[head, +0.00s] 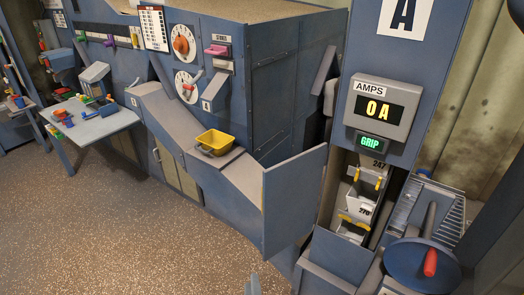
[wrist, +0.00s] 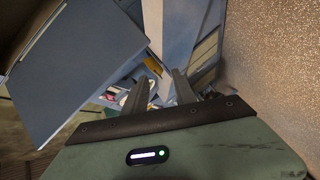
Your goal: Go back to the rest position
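My gripper (wrist: 160,90) shows in the wrist view with its two dark fingers spread apart. No object is held between them; behind the gap are blurred small items and blue panels. In the head view my arm is not clearly visible; a small grey-blue piece at the bottom edge may be part of it, but I cannot tell. The blue bucket elevator (head: 404,60) stands at the right, with an AMPS display (head: 377,109) reading 0 A and a green GRIP sign (head: 372,142). White buckets (head: 359,208) with yellow edges sit in its opening.
A yellow bin (head: 214,142) rests on the grey ledge of the blue cabinet. A blue panel (head: 294,203) stands out from the cabinet. A crank wheel (head: 422,265) with a red knob is at the lower right. A side table (head: 95,122) holds small parts. Floor at lower left is clear.

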